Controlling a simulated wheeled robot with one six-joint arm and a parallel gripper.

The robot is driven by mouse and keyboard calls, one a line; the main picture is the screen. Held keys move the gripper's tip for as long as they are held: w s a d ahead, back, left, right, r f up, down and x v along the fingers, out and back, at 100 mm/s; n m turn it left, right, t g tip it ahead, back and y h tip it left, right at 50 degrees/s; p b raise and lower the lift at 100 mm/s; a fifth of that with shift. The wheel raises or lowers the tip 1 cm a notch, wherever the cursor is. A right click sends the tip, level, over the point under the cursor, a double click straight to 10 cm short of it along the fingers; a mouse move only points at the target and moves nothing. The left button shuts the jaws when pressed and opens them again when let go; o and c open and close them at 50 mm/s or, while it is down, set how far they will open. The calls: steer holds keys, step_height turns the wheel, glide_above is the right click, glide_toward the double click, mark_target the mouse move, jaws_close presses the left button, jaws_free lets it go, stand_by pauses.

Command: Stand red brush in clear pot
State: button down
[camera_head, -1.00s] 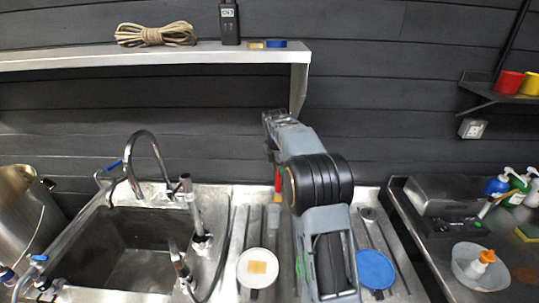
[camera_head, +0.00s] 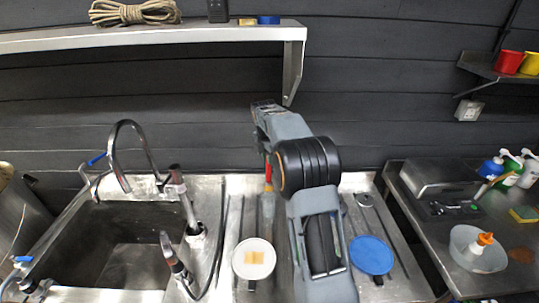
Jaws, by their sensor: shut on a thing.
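The red brush (camera_head: 268,173) shows as a narrow red upright piece just left of my arm, over the metal drainboard. A pale grey-beige part shows below it; I cannot tell whether this is the brush's lower end or something behind it. My gripper (camera_head: 266,154) points down at the top of the red piece and is shut on it, partly hidden by my arm. I cannot make out the clear pot with certainty; it may be hidden behind my arm.
The sink (camera_head: 125,245) and tall tap (camera_head: 128,125) are left. A whitish bowl (camera_head: 461,238) with an orange-capped bottle (camera_head: 483,242) stands on the right counter.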

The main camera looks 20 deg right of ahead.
mark_target(270, 177)
steer(key=shift+f+b, duration=2.8)
steer(key=shift+f, duration=2.2)
steer(key=c, duration=0.9)
jaws_free()
steer(key=shift+c, duration=0.2)
step_height(270, 177, up, 14)
steer(key=a, duration=0.1)
steer(key=shift+s+a+f, duration=0.15)
steer(key=shift+s+a, duration=0.05)
steer(key=shift+a, duration=0.05)
steer(key=shift+a, duration=0.15)
